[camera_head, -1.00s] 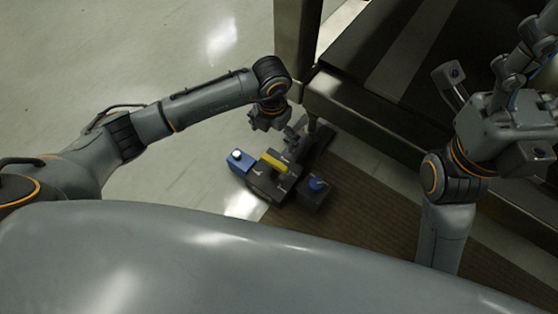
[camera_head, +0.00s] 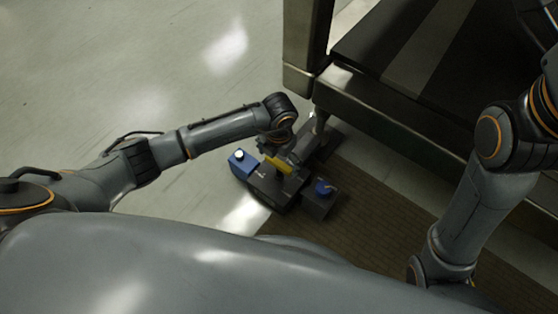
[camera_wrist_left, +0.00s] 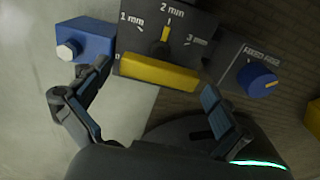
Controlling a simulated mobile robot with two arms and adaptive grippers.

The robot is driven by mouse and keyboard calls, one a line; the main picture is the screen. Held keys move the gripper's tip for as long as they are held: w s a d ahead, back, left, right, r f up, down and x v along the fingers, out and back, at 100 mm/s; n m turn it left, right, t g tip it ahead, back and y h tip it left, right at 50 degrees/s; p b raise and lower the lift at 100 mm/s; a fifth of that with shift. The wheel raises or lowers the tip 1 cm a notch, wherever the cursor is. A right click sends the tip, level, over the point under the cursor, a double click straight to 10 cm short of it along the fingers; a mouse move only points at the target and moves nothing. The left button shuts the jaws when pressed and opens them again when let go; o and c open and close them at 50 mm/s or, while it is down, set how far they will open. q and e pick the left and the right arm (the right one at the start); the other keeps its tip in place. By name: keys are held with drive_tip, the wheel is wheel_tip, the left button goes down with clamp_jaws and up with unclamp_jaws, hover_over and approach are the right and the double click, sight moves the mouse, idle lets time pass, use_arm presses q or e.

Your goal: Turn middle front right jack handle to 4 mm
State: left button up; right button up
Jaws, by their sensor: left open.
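The dark jack box (camera_head: 272,188) stands on the floor beside the platform, with a yellow handle bar (camera_head: 284,164) on it. In the left wrist view the yellow handle (camera_wrist_left: 160,72) lies crosswise below a scale marked 1, 2 and 3 mm. A yellow pointer (camera_wrist_left: 165,34) stands near the 2 mm mark; further marks are not readable. My left gripper (camera_wrist_left: 155,82) is open, its fingers on either side of the handle and apart from it. In the head view it is above the jack (camera_head: 278,146), partly hidden by my wrist.
A blue block (camera_head: 241,161) with a white knob is left of the jack. A dark block with a blue knob (camera_head: 325,186) is to its right. The platform's metal edge (camera_head: 370,105) and post (camera_head: 305,50) stand close behind. Open floor lies left.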

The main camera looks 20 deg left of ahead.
use_arm(q)
drive_tip(key=c, duration=1)
drive_tip(key=shift+o, duration=0.2)
